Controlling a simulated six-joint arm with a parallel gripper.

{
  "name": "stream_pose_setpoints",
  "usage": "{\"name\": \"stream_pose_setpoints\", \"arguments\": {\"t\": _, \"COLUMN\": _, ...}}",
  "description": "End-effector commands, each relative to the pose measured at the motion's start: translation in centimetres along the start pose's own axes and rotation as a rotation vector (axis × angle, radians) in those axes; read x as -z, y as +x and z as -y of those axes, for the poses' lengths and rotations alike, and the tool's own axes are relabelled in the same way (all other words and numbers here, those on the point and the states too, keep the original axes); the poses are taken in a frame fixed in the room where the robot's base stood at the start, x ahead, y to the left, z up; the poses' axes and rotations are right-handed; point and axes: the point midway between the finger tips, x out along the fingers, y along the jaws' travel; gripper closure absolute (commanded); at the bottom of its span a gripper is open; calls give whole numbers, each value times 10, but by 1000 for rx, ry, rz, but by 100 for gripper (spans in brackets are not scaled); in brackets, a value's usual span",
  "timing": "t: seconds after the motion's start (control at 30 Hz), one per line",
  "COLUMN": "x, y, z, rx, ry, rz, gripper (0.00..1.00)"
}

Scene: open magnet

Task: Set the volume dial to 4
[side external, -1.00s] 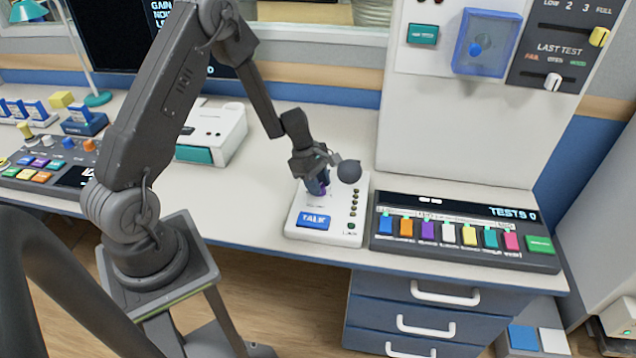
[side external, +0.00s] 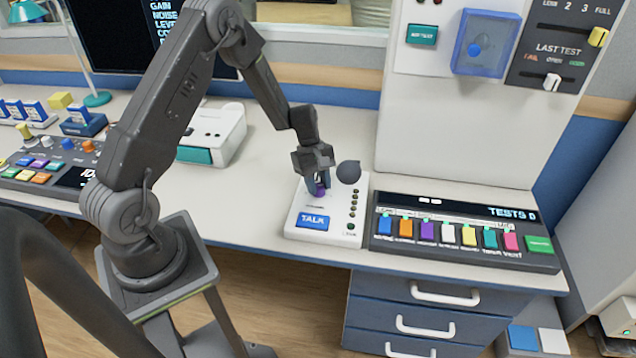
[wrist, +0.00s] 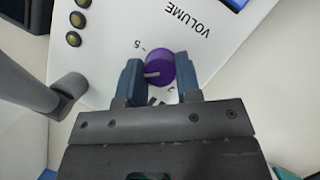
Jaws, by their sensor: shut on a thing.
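The volume dial is a purple round knob (wrist: 159,67) with a pale pointer line, on a white panel marked VOLUME in the wrist view. A printed 5 shows beside it; the other marks are partly hidden by my gripper, so I cannot tell the setting. In the side view the dial (side external: 320,190) sits on the white intercom box (side external: 295,225), above the blue TALK button (side external: 313,221). My gripper (wrist: 158,78) is shut on the dial, one blue finger on each side. It also shows in the side view (side external: 318,183), pointing down over the box.
A dark round ball on a stalk (side external: 348,172) stands close to the right of my gripper. A row of small lamps (side external: 353,210) lies beside the dial. A dark console with coloured keys (side external: 465,235) is to the right.

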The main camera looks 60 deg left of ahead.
Motion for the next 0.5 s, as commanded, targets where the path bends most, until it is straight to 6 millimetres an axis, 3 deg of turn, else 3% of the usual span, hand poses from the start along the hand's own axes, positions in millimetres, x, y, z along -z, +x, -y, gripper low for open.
{"name": "stream_pose_setpoints", "arguments": {"t": 0.23, "x": -2, "y": 0, "z": 0, "rx": 2, "ry": 1, "rz": 4, "gripper": 92}}
{"name": "stream_pose_setpoints", "arguments": {"t": 0.27, "x": -2, "y": 0, "z": 0, "rx": 2, "ry": 1, "rz": 4, "gripper": 66}}
{"name": "stream_pose_setpoints", "arguments": {"t": 0.5, "x": -1, "y": 0, "z": 0, "rx": 1, "ry": 0, "rz": 2, "gripper": 44}}
